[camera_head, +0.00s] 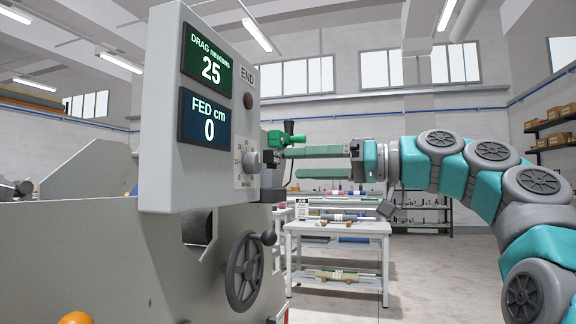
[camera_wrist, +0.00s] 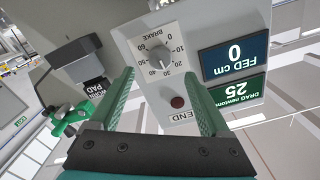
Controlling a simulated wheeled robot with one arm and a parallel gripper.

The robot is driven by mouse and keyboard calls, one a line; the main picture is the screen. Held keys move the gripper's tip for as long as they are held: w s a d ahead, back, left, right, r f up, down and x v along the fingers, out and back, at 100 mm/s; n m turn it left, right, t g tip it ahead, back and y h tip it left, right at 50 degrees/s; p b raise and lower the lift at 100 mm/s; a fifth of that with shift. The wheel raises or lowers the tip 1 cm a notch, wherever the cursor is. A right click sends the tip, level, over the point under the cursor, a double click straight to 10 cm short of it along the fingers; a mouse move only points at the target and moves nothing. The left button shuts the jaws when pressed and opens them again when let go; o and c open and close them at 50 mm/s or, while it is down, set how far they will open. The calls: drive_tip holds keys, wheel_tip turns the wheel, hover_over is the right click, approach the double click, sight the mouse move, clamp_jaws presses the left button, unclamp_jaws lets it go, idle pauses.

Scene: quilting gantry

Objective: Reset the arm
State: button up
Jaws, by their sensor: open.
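My gripper (camera_head: 292,163) is open and empty, its two green fingers apart, one above the other in the head view. They point left towards the grey machine panel (camera_head: 165,120). In the wrist view my gripper (camera_wrist: 158,82) frames the BRAKE dial, with the fingers on either side below its knob (camera_wrist: 160,58). The knob also shows in the head view (camera_head: 252,161), left of the fingertips and apart from them. My teal and grey arm reaches in from the right edge at about panel height.
The panel has a drag display (camera_head: 209,68) reading 25 and a fed display (camera_head: 207,117) reading 0. A green-handled clamp (camera_head: 285,138) sits close above the fingertips. A handwheel (camera_head: 243,271) is below. A workbench (camera_head: 335,228) stands behind; the floor at right is clear.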

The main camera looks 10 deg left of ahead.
idle(0.4)
drive_tip(key=s+d+f+m+h+p, duration=0.1)
drive_tip(key=s+f+m+h, duration=0.2)
drive_tip(key=f, duration=0.6)
drive_tip(key=s+d+f+m+h+p, duration=0.1)
drive_tip(key=s+f+m+h, duration=0.15)
drive_tip(key=f, duration=0.75)
drive_tip(key=s+d+f+m+h, duration=0.1)
drive_tip(key=s+f+m+h, duration=0.15)
drive_tip(key=f, duration=0.65)
drive_tip(key=s+d+f+m+g+h+p, duration=0.2)
drive_tip(key=s+d+f+h, duration=0.8)
drive_tip(key=s+d+f, duration=1.2)
drive_tip(key=s+f+m+g, duration=0.1)
drive_tip(key=s+f+m, duration=0.1)
drive_tip(key=s, duration=0.1)
drive_tip(key=shift+s+f, duration=0.15)
drive_tip(key=shift+s, duration=0.15)
